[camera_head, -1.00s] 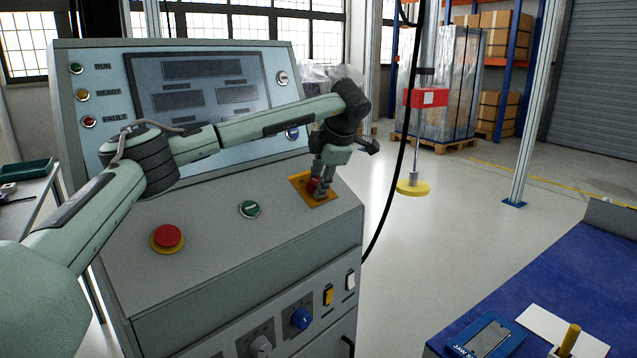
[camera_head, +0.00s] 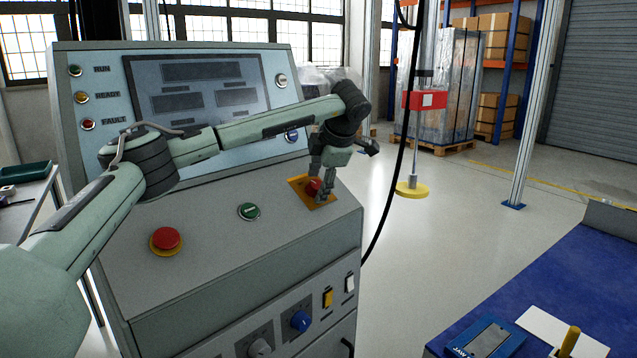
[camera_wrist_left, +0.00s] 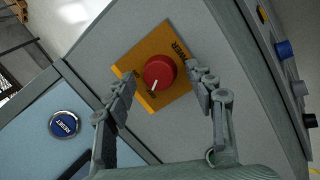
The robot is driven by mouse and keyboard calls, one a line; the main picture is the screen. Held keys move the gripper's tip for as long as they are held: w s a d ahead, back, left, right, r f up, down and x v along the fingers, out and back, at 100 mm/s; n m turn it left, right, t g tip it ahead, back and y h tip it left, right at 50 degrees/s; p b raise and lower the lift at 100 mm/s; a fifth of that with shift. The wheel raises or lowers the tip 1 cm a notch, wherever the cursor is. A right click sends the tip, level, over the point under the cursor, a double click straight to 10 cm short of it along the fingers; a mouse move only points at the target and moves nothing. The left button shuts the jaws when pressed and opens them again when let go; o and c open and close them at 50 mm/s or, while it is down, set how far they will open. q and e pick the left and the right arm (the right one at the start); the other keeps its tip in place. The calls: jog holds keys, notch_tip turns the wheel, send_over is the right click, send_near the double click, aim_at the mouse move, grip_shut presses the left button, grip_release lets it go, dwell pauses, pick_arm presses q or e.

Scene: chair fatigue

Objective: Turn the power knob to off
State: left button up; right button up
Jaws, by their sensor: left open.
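The power knob (camera_wrist_left: 159,74) is red with a white pointer line and sits on a yellow plate (camera_wrist_left: 175,42) lettered "POWER". In the left wrist view the pointer is directed toward the lower left of the knob. In the head view the knob (camera_head: 313,186) sits on its yellow plate (camera_head: 300,184) at the right of the console's sloped top. My left gripper (camera_wrist_left: 162,90) is open, with one finger on each side of the knob and a visible gap to each. In the head view this gripper (camera_head: 322,190) is over the plate. My right gripper is not in view.
A red mushroom button (camera_head: 166,238) and a green button (camera_head: 249,211) are left of the plate on the console. A blue knob (camera_head: 301,321) and switches are on its front. A blue RESET button (camera_wrist_left: 63,124) is near the gripper. A blue-topped table (camera_head: 560,275) stands right.

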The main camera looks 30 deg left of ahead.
pick_arm(q)
jog(key=v, duration=1.2)
jog(key=shift+w+f, duration=0.1)
